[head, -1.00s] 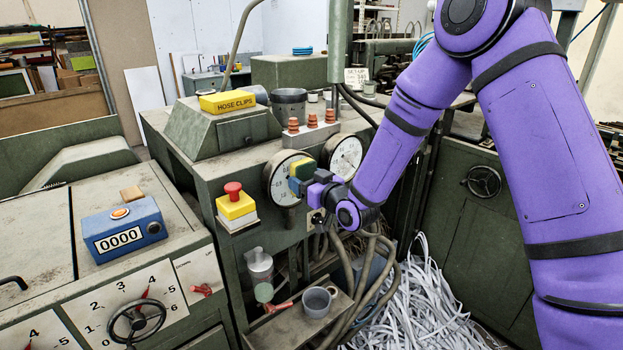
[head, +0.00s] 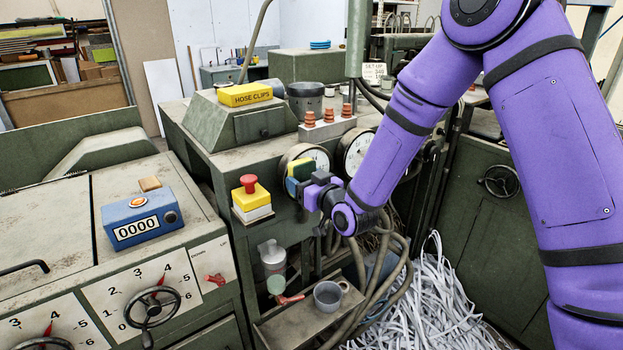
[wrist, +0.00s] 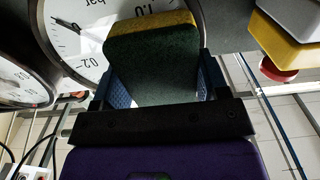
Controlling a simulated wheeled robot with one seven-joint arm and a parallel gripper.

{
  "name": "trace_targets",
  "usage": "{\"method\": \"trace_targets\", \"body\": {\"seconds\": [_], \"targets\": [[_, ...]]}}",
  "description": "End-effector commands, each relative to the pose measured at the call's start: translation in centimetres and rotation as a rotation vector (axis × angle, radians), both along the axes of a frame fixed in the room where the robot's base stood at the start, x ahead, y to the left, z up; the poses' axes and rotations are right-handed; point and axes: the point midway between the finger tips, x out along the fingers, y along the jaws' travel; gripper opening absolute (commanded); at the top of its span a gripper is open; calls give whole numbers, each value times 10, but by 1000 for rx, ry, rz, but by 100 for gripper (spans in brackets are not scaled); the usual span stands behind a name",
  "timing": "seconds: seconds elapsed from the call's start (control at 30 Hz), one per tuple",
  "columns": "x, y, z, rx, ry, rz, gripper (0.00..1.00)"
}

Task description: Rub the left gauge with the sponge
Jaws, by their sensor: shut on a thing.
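My gripper (head: 303,182) is shut on the sponge, which has a yellow layer and a dark green layer. The sponge (head: 301,168) is right at the front of the left gauge (head: 318,154), a round white dial, and covers its lower left part. In the wrist view the sponge (wrist: 152,66) sits between the blue fingers, in front of the left gauge's face (wrist: 78,28). I cannot tell whether the sponge touches the glass. The right gauge (head: 356,153) is beside it, partly behind my arm.
A yellow box with a red button (head: 250,192) is left of the gauges. Orange-brown terminals (head: 328,116) stand above. Below are a grey mug (head: 327,296) on a tray, an oiler (head: 271,262) and hanging hoses (head: 402,268). Paper strips (head: 430,305) lie on the floor.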

Motion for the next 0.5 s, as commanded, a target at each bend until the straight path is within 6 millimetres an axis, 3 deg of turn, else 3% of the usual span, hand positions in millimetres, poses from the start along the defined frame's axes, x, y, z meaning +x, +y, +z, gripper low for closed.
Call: {"method": "trace_targets", "body": {"seconds": [0.2,0.5], "targets": [[-10,15,1,3,-1,8,49],[-10,14,1,2,-1,4,49]]}}
